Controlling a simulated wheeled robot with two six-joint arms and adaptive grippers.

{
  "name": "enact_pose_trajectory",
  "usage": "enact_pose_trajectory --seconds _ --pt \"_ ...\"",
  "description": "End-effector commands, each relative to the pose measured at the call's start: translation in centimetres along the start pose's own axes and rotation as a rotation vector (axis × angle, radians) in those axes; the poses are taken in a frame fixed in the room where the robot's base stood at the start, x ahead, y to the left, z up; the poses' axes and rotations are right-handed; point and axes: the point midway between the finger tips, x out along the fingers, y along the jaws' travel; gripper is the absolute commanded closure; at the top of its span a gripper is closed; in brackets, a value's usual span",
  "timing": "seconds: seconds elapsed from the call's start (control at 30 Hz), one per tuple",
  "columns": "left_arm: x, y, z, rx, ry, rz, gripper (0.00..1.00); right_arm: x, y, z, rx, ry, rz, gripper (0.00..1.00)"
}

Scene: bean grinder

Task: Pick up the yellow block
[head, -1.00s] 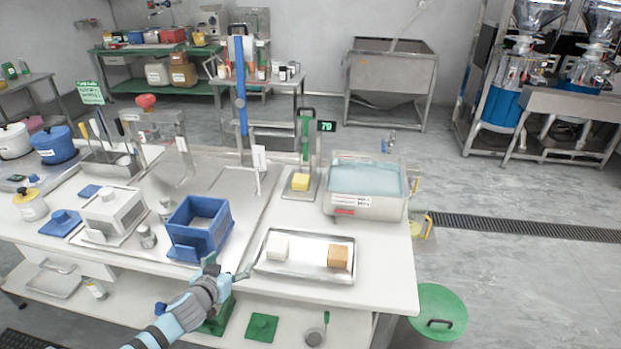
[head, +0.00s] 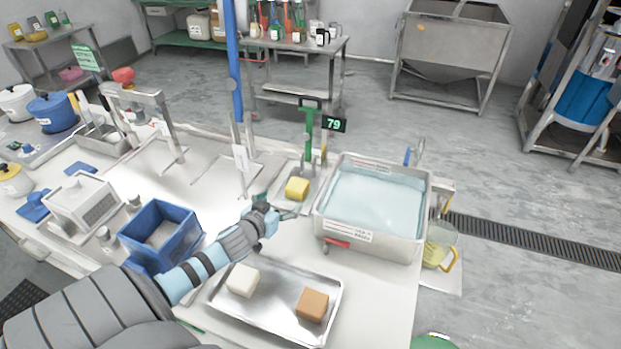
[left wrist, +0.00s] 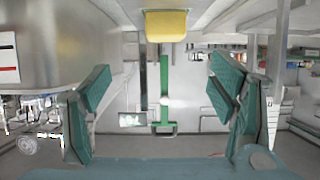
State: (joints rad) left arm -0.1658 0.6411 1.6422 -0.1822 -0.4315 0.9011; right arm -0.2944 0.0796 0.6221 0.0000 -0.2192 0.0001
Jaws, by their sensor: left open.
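The yellow block (head: 296,189) sits on a small metal plate (head: 307,204) at the foot of a green post with a display showing 79. My left gripper (head: 281,204) is open and empty, just in front of the block on its near side. In the left wrist view, the block (left wrist: 165,25) shows at the top middle, beyond the spread green fingers (left wrist: 160,80), and is not between them. My right gripper is out of view.
A water-filled basin (head: 328,222) stands close on the right of the block. A thin upright stand (head: 241,158) is on the left. A metal tray (head: 226,299) with a white block and an orange-brown block lies nearer, beside a blue bin (head: 160,262).

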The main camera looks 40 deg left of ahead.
Motion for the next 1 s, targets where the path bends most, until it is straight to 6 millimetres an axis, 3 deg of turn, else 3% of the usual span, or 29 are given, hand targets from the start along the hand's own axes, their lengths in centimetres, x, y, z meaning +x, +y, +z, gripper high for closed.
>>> enact_pose_trajectory --seconds 0.3,0.47,0.7,0.93,1.0 --pt "7.4 -0.2 0.4 -0.009 0.003 -0.004 0.22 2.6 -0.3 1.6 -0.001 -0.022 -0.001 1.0" --pt "9.5 -0.4 0.4 -0.006 0.0 -0.005 0.22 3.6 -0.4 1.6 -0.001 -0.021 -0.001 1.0" --pt "13.9 -0.9 0.8 -0.008 0.002 -0.005 0.22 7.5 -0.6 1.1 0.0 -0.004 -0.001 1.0" --pt "14.1 -1.0 0.2 -0.004 0.0 -0.004 0.22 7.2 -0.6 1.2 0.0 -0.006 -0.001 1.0" --pt "14.1 -1.0 0.2 -0.004 0.0 -0.004 0.31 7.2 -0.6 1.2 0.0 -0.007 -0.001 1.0"
